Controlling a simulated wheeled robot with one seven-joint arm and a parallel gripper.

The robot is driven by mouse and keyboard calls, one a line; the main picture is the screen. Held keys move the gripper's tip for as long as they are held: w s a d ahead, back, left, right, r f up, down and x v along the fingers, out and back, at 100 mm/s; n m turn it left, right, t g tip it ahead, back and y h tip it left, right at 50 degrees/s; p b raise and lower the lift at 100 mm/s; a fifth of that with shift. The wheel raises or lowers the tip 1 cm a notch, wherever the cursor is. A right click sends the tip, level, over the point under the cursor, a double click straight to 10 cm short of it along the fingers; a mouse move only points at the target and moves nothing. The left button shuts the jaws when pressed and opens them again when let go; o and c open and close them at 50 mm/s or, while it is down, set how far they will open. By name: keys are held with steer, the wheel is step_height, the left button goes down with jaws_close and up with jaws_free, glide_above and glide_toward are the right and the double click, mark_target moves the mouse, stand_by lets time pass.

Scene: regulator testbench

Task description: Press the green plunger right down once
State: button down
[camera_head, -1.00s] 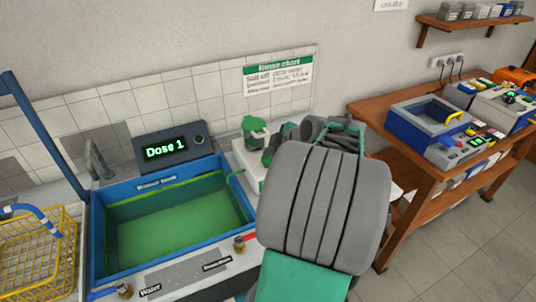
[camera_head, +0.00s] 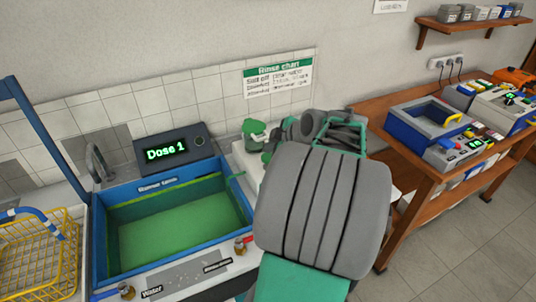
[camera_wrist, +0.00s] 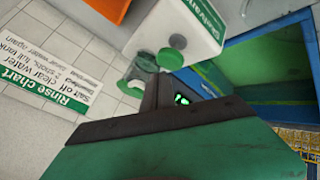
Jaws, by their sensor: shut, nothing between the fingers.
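The green plunger (camera_head: 254,130) stands on a white dispenser (camera_head: 242,160) at the back right of the rinse tank. In the wrist view, the white dispenser (camera_wrist: 195,28) with a green label is at the top, with a round green cap (camera_wrist: 170,59) beside it. My gripper (camera_wrist: 157,92) is shut and empty, its dark fingers pointing towards the green parts. In the head view, my grey arm hides most of the gripper and part of the dispenser. I cannot tell whether the fingers touch the plunger.
A blue rinse tank (camera_head: 104,240) with green inside stands left of the dispenser. A display (camera_head: 173,147) behind it reads "Dose 1". A yellow basket (camera_head: 40,262) is far left. A wooden bench (camera_head: 400,150) with devices is at right. A rinse chart (camera_head: 279,75) hangs behind.

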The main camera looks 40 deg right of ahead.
steer(key=shift+r+p, duration=1.2)
steer(key=shift+r, duration=1.4)
steer(key=w+a+f+m+g+y, duration=0.1)
steer(key=a+f+m+g, duration=0.15)
steer(key=a, duration=1.45)
steer(key=s+a+f+m+g, duration=0.3)
steer(key=s+a+m, duration=0.2)
steer(key=s+a, duration=0.5)
steer(key=a, duration=0.4)
steer(key=shift+s, duration=0.25)
steer(key=shift+a+f, duration=0.1)
